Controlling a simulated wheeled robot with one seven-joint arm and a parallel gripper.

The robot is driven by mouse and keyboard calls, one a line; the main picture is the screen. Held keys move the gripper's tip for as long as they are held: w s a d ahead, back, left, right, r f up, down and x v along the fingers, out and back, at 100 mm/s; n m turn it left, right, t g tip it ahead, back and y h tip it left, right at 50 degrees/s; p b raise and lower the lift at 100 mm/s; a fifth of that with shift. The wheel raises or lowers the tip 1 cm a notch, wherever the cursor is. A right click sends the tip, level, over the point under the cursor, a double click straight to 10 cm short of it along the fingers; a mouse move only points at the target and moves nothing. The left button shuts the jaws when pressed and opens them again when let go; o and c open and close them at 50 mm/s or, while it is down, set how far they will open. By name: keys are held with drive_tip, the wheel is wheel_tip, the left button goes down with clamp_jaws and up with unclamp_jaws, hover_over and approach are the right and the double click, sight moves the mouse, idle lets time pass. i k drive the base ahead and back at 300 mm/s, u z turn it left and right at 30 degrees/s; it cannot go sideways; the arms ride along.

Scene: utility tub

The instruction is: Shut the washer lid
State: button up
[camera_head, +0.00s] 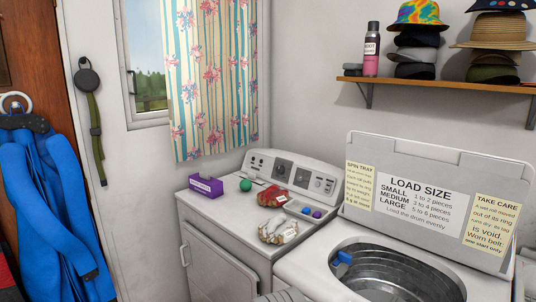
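The washer lid (432,226) stands raised behind the tub opening, tilted slightly back. Its inner face shows a "LOAD SIZE" label and two cream notices. The white washer (310,270) is at the lower right, its round opening uncovered. The metal drum (405,278) shows inside, with a small blue part (341,262) at the opening's left edge. The washer's front is cut off by the picture's bottom edge. My gripper is not clearly visible in this view.
A second white machine (225,240) stands left of the washer, holding a purple box (206,187), a green ball (245,185) and bags. A wall shelf (435,82) with hats and a spray can (371,50) hangs above the lid. Blue clothing (50,205) hangs at left.

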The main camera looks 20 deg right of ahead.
sight(467, 207)
drive_tip(key=z, duration=1.5)
drive_tip(key=k, duration=1.1)
drive_tip(key=u, duration=0.85)
drive_tip(key=i, duration=1.3)
drive_tip(key=z, duration=0.85)
drive_tip(key=i, duration=0.75)
drive_tip(key=z, duration=0.7)
